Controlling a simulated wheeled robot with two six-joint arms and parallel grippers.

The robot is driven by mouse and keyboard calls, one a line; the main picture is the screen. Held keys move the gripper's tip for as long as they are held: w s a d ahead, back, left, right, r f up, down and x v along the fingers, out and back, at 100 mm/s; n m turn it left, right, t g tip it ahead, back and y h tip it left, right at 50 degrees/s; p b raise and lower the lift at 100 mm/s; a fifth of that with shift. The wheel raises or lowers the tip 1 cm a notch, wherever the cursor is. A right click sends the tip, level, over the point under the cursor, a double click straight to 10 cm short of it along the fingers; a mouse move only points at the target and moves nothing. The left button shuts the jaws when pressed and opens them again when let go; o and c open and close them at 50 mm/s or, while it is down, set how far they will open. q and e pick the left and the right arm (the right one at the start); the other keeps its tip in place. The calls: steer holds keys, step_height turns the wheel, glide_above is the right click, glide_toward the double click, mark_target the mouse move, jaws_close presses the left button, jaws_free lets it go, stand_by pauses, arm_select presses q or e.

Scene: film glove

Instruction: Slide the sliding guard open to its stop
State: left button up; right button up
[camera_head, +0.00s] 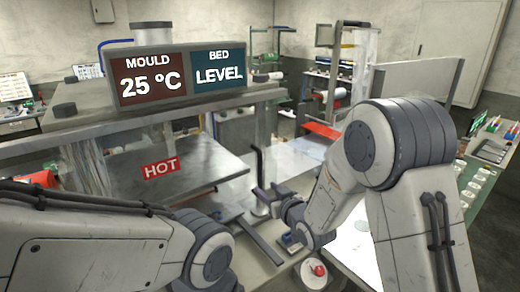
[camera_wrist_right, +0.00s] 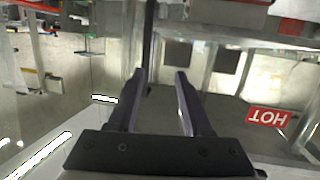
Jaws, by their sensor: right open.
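The sliding guard seems to be a clear panel, hard to make out, with a dark upright handle bar (camera_head: 259,163) in the head view. The HOT-labelled plate (camera_head: 200,165) lies left of the handle. My right gripper (camera_head: 270,192) is open and empty, low and close to the handle's lower part. In the right wrist view the open fingers (camera_wrist_right: 159,76) point at the dark bar (camera_wrist_right: 149,42), which lines up with the gap between them, nearer the left finger. I cannot tell whether they touch it. My left arm shows at the lower left; its gripper is out of view.
A display box (camera_head: 150,77) reading MOULD 25 °C and BED LEVEL stands on the machine's top beam (camera_head: 120,128). A red button (camera_head: 318,270) sits on a round base below my right arm. A green bench (camera_head: 480,190) with small parts is at the right.

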mark_target(261, 163)
steer(key=w+r+p, duration=0.1)
steer(key=w+p, duration=0.1)
steer(key=w, duration=0.1)
steer(key=w+a+r+t+p, duration=0.1)
steer(key=w+p, duration=0.1)
steer(key=w, duration=0.2)
steer(key=w+a+r+t+y+p, duration=0.1)
steer(key=w+p, duration=0.1)
steer(key=w, duration=0.1)
steer(key=shift+w, duration=0.15)
arm_select(q)
step_height(261, 163, up, 7)
steer(key=shift+r, duration=0.15)
arm_select(e)
steer(key=shift+w+a, duration=0.2)
steer(key=shift+w, duration=0.35)
steer(key=shift+f, duration=0.1)
jaws_close()
stand_by(0.3)
